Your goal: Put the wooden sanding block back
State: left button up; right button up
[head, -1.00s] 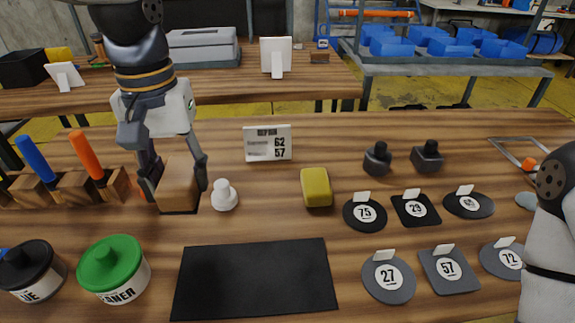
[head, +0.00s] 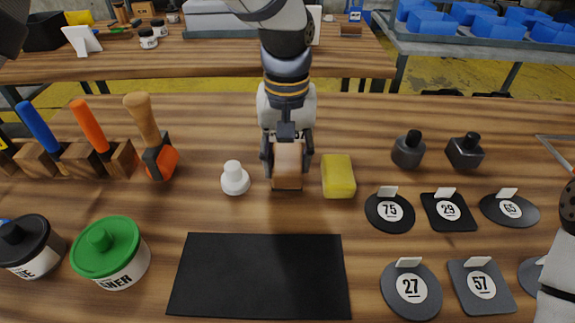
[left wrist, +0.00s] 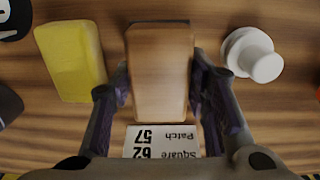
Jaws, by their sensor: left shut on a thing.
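The wooden sanding block (head: 288,168) is a plain brown block between the fingers of my left gripper (head: 288,160), just left of a yellow sponge-like block (head: 338,177). My left gripper is shut on it. In the left wrist view the block (left wrist: 159,75) lies lengthwise between the dark fingers (left wrist: 160,90). Whether its underside touches the table cannot be told. My right gripper is not in view; only part of my right arm shows at the right edge.
A white knobbed piece (head: 234,178) stands to the left. A label card (left wrist: 163,142) reads "Square Patch 62 57". A black mat (head: 258,275) lies in front, with numbered patches such as 27 (head: 411,290) to the right. Brush holders (head: 85,160) stand at the left.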

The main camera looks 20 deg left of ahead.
aim_at(286, 158)
pick_arm(q)
notch_tip(286, 158, down, 2)
jog(key=shift+f, duration=0.1)
jog(key=shift+f, duration=0.1)
jog(key=o, duration=1.2)
jog(key=shift+a, duration=0.1)
jog(key=shift+o, duration=0.2)
notch_tip(286, 158, up, 12)
jog(key=shift+r+p, duration=0.15)
jog(key=shift+p, duration=0.2)
